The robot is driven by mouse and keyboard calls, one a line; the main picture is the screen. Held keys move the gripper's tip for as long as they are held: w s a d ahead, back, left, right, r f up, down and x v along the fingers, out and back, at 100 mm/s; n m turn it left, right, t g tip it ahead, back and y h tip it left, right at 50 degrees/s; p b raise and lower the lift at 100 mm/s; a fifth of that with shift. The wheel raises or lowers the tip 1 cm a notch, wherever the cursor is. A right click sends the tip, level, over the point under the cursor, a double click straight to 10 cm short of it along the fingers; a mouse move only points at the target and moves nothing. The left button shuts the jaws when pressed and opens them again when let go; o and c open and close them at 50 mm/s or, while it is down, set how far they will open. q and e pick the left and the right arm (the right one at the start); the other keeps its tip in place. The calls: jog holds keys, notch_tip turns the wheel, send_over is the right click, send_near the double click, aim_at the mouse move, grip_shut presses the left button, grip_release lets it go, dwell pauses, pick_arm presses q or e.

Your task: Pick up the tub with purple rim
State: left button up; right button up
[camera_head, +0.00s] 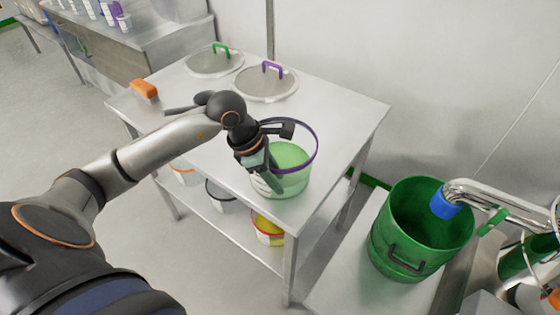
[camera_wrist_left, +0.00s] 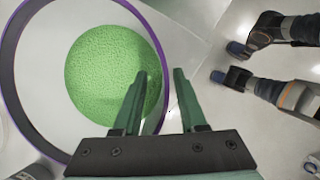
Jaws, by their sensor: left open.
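The tub with purple rim (camera_head: 290,182) stands upright on the metal table and holds light green granules. In the left wrist view its purple rim (camera_wrist_left: 10,85) circles the granules (camera_wrist_left: 105,75) from above. My left gripper (camera_head: 268,182) is over the tub's near side, pointing down. In the left wrist view the open fingers (camera_wrist_left: 160,85) sit at the tub's right-hand wall, one over the inside and one outside. Whether they touch the wall cannot be told. The arm hides part of the rim in the head view. My right gripper is not seen.
The metal table (camera_head: 345,110) carries a lid with a green handle (camera_head: 215,62), a lid with a purple handle (camera_head: 266,84) and an orange-handled tool (camera_head: 145,90). Other tubs sit on its lower shelf, one of them yellow (camera_head: 268,228). A green bucket (camera_head: 405,240) stands at right.

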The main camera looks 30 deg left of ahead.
pick_arm(q)
jog(key=shift+w+d+f, duration=0.1)
jog(key=shift+d+f, duration=0.1)
jog(key=shift+f, duration=0.5)
grip_shut()
dwell(0.8)
jog(key=shift+r, duration=0.1)
